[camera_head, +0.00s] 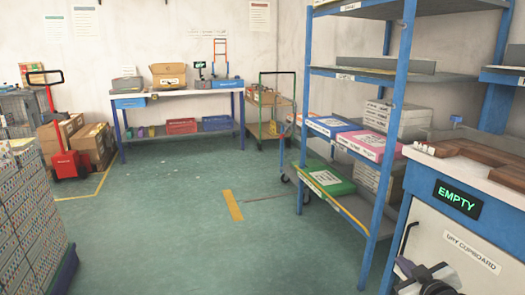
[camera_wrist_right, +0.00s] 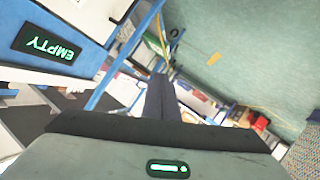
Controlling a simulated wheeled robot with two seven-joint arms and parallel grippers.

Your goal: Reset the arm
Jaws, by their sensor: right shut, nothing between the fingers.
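My right gripper (camera_head: 410,268) shows at the bottom right of the head view, in front of the white dry cupboard (camera_head: 455,250). In the right wrist view its dark fingers (camera_wrist_right: 160,85) are together, with nothing between them. The gripper is in the air, apart from the cupboard front. My left gripper is not in view.
A blue shelf rack (camera_head: 402,85) with boxes stands just left of the cupboard. An "EMPTY" sign (camera_head: 457,200) is on the cupboard's blue edge. Stacked crates (camera_head: 30,215) stand at the left. The green floor (camera_head: 165,225) between is mostly clear, with a workbench (camera_head: 185,93) behind.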

